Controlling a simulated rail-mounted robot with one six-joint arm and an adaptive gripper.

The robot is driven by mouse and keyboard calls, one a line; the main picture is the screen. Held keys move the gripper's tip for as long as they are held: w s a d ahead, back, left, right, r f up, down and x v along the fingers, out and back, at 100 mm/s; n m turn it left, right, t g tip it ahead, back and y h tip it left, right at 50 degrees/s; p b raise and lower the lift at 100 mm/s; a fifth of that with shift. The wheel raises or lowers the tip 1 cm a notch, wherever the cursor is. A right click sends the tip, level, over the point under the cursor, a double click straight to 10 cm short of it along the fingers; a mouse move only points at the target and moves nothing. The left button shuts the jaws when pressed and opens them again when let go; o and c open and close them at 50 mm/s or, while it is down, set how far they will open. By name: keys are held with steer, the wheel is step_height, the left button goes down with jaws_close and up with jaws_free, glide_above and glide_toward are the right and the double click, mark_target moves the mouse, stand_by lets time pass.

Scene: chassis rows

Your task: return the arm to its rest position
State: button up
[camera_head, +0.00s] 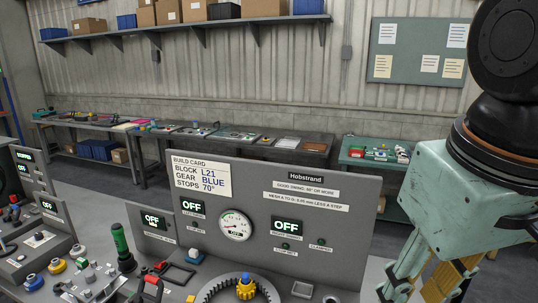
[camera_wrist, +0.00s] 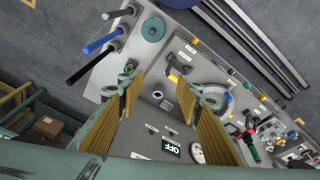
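My arm hangs at the right edge of the head view, with its pale green gripper (camera_head: 425,285) pointing down and cut off by the bottom edge. In the wrist view my gripper (camera_wrist: 160,82) has its two yellow-padded fingers well apart, with nothing between them. Through the gap I see the grey chassis bench below. The gripper is to the right of the Hobstrand panel (camera_head: 335,225) in the head view. The fingertips look clear of any object.
The wrist view shows upright rods (camera_wrist: 95,62) and long rails (camera_wrist: 255,40). Side tables (camera_head: 190,132) line the back wall.

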steer(key=shift+m+t, duration=0.6)
steer(key=shift+m, duration=0.2)
steer(key=shift+s+d+f+b, duration=0.1)
steer(key=shift+s+f+b, duration=0.1)
steer(key=shift+s, duration=0.5)
steer(key=shift+s+d+f+b, duration=0.15)
steer(key=shift+s+f, duration=0.1)
steer(key=shift+s, duration=0.45)
steer(key=shift+s+d+f+b, duration=0.1)
steer(key=shift+s+f, duration=0.1)
steer(key=shift+s, duration=0.5)
